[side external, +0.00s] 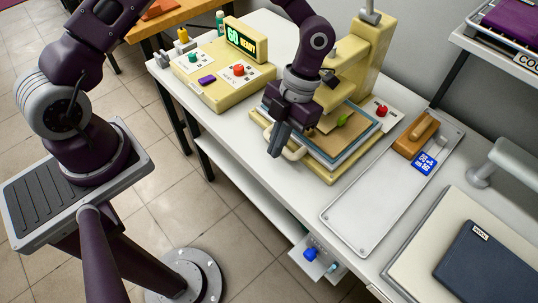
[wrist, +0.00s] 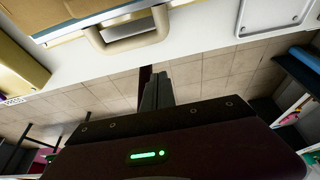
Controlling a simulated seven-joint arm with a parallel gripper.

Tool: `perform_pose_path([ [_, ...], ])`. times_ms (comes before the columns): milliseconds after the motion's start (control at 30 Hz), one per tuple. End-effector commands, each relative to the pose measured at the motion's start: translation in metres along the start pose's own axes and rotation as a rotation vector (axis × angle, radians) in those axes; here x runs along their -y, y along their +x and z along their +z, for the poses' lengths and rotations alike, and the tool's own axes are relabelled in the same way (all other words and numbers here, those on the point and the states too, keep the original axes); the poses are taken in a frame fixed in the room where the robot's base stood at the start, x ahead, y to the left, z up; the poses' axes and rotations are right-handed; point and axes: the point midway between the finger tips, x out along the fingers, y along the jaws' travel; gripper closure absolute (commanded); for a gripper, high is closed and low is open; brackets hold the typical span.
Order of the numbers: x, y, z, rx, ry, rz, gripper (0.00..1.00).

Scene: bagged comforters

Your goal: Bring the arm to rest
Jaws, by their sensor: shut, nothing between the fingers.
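My gripper (side external: 278,140) hangs in front of the cream press machine (side external: 372,55), over the front edge of the white table. Its fingers are shut with nothing between them. In the wrist view the closed fingers (wrist: 155,92) point out over the tiled floor. The loop-shaped cream handle (wrist: 130,32) of the press tray shows just beyond them, apart from the fingers. In the side view the tray (side external: 268,117) holds a brown sheet (side external: 325,125) with a small green item (side external: 343,120) on it.
A control box (side external: 222,85) with a display reading "GO READY" (side external: 246,40) stands left of the press. A rack (side external: 500,45) stands at the upper right.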

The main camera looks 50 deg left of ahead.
Motion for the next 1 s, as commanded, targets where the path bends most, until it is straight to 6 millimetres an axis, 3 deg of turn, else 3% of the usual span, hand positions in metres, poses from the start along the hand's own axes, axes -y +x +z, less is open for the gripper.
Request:
perform_pose_path([
  [133, 0.0, -0.04, 0.0, 0.001, 0.0, 0.001, 1.0],
  [333, 0.0, -0.067, -0.002, -0.003, -0.004, 0.003, 1.0],
  [467, -0.013, -0.091, -0.015, 0.064, -0.201, 0.042, 1.0],
  [600, -0.047, -0.14, -0.057, 0.256, -0.792, 0.04, 1.0],
  [733, -0.078, -0.176, -0.11, 0.429, -1.452, -0.142, 1.0],
  [867, -0.1, -0.193, -0.167, 0.472, -2.106, -0.524, 1.0],
  [1000, -0.11, -0.192, -0.21, 0.283, -2.61, -0.983, 1.0],
])
